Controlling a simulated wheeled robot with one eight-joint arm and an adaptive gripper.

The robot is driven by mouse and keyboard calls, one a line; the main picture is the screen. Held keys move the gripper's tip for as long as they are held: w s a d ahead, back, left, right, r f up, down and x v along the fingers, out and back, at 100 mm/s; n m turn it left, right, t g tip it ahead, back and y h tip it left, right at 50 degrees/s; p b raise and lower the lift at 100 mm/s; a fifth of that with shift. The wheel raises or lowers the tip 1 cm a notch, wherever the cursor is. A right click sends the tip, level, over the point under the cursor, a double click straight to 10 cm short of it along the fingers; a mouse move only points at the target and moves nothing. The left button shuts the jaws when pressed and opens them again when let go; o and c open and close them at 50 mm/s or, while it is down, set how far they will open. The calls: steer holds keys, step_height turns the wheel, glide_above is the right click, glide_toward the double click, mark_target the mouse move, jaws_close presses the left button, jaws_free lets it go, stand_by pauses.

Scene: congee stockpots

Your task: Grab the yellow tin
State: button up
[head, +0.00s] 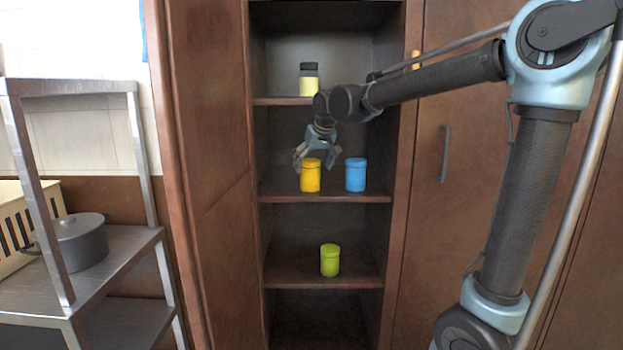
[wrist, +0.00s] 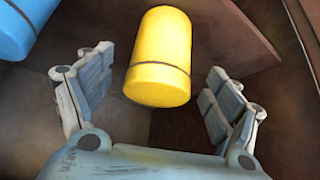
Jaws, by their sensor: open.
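The yellow tin (head: 310,177) stands upright on a middle shelf of the open cabinet in the head view. A blue tin (head: 355,174) stands to its right, a little apart. My gripper (head: 315,158) is at the yellow tin's upper part, coming from above. In the wrist view my gripper (wrist: 163,95) is open, with one finger on each side of the yellow tin (wrist: 160,58). There is a gap between the tin and each finger. The blue tin (wrist: 22,25) shows at the upper left of the wrist view.
A jar with a dark lid (head: 309,80) stands on the shelf above. A green tin (head: 330,260) stands on the shelf below. Cabinet side walls bound the shelf closely. A metal rack (head: 130,245) with a grey pot (head: 82,245) and a cream crate (head: 12,235) stands at left.

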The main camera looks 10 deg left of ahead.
steer(key=shift+x, duration=2.4)
steer(key=shift+c, duration=0.5)
steer(key=c, duration=1.3)
